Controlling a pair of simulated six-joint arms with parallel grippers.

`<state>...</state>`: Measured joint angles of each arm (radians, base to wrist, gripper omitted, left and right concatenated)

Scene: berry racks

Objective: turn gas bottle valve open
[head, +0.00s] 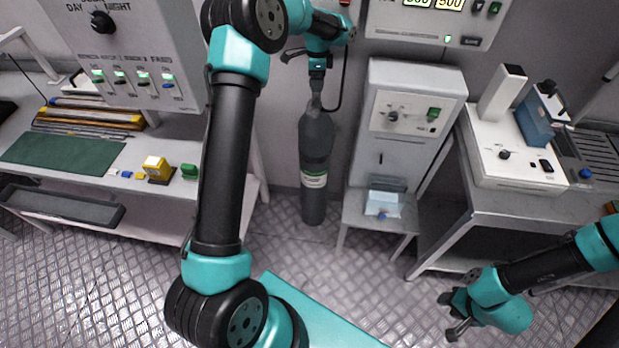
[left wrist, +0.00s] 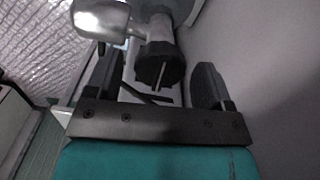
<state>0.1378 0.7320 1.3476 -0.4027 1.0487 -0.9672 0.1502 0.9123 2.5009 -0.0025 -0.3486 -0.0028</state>
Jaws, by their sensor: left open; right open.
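A dark grey gas bottle (head: 315,150) with a pale green-and-white label stands upright on the floor against the back wall. Its valve is at the top, partly hidden by my left gripper (head: 317,72) in the head view. In the left wrist view a dark faceted valve knob (left wrist: 158,66) on a grey stem lies between the two open black fingers, with gaps visible on both sides. I cannot tell whether the fingertips reach around it in depth. My right gripper (head: 456,314) is open and empty, low at the right, far from the bottle.
A grey cabinet (head: 412,115) on a small stand is close right of the bottle. A bench (head: 110,190) with a green mat (head: 62,153) is at the left, and another bench (head: 520,200) with instruments is at the right. A dark hose (head: 341,85) hangs near the valve.

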